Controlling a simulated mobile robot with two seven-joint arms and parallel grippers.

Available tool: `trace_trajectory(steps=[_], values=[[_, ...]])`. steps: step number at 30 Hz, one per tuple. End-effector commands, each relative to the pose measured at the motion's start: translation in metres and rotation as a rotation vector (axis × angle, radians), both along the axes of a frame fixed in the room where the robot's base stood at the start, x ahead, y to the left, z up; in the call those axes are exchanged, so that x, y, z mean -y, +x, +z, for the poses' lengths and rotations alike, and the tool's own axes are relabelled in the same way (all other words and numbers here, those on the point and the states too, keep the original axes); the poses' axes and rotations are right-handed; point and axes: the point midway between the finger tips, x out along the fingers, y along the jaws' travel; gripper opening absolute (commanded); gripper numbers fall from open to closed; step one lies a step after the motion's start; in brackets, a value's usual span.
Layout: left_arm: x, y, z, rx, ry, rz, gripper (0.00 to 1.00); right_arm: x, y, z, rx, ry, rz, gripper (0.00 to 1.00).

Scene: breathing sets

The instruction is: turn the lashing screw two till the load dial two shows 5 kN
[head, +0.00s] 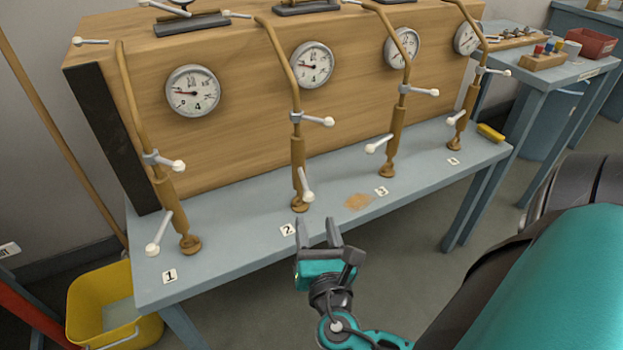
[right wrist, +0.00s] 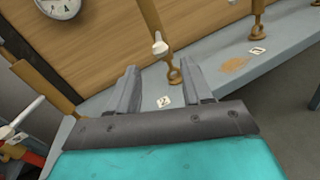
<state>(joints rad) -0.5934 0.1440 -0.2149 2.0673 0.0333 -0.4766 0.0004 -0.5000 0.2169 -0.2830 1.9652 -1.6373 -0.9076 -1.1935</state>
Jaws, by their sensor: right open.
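Lashing screw two (head: 297,155) is an ochre turnbuckle on the bench behind the number 2 label (head: 288,230). Its upper white-knobbed lever points right; its lower lever (head: 306,185) hangs down near the foot. It also stands ahead of the fingers in the right wrist view (right wrist: 174,75). Load dial two (head: 312,65) is a round white gauge on the wooden block; its needle points left, its exact reading too small to tell. My right gripper (head: 318,226) is open and empty at the bench's front edge, in front of and apart from the screw. My left gripper is out of view.
Similar screws stand on either side: screw one (head: 172,195) on the left and screw three (head: 394,140) on the right. A brown patch (head: 358,201) marks the bench (head: 235,235). A yellow bin (head: 100,305) stands on the floor at lower left.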

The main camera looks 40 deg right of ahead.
Motion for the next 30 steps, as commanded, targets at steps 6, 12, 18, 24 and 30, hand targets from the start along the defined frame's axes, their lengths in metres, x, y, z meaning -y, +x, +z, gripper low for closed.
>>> trace_trajectory(steps=[6,12,18,24,30], values=[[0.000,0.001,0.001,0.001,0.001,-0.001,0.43,-0.017,-0.028,0.000,0.000,0.002,-0.002,0.50],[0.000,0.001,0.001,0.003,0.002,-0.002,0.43,-0.021,-0.034,0.001,0.002,0.001,-0.001,0.50],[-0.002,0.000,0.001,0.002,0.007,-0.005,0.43,-0.021,-0.034,0.000,0.001,0.000,-0.001,0.50],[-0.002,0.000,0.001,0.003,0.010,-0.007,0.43,-0.021,-0.034,0.000,0.001,0.000,-0.001,0.50],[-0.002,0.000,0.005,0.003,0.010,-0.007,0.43,-0.021,-0.034,-0.003,-0.004,0.055,0.001,0.50]])
